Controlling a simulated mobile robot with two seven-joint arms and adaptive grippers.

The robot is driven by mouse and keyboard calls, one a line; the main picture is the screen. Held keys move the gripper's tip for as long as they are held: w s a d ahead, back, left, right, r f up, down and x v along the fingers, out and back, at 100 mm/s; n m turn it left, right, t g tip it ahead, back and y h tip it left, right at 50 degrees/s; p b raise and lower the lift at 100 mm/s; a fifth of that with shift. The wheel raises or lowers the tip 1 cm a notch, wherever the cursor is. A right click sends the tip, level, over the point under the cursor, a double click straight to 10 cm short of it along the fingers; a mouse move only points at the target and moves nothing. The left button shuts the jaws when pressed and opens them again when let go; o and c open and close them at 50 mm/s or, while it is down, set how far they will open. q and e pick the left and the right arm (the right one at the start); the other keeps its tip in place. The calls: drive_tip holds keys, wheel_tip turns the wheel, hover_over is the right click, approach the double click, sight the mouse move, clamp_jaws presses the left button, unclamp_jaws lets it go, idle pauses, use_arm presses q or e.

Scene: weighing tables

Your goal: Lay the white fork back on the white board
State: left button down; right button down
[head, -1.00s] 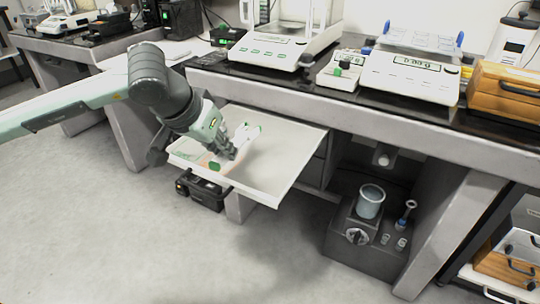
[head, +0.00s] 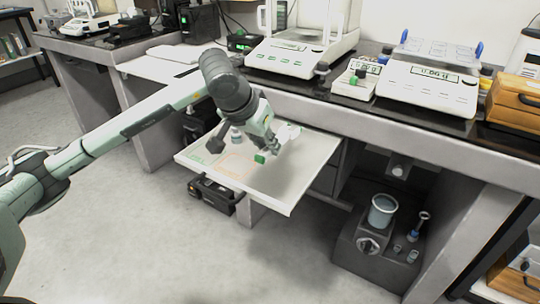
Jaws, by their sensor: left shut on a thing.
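The white board (head: 285,188) is a flat pull-out shelf under the bench, with faint green and orange outlines on its left part. My left gripper (head: 272,148) is over the middle of the board, pointing down, shut on a white thing that I take to be the white fork (head: 290,132). Its white part shows behind the fingers, and a small green piece (head: 260,158) shows in front of them. The fingers hide much of it. I cannot tell whether it touches the board. My right gripper is not in view.
The bench edge (head: 390,128) overhangs the board's back. Balances (head: 430,90) and a wooden box (head: 520,98) stand on the bench. A dark case (head: 215,196) is below the board. A stirrer with a beaker (head: 382,212) stands at lower right. The board's front right is clear.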

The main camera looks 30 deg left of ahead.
sight(270, 171)
use_arm(q)
drive_tip(key=shift+w+d+f, duration=0.2)
drive_tip(key=shift+w, duration=0.05)
drive_tip(key=shift+f, duration=2)
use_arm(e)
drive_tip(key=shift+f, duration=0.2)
use_arm(q)
drive_tip(key=shift+f, duration=0.1)
drive_tip(key=c, duration=1.4)
unclamp_jaws()
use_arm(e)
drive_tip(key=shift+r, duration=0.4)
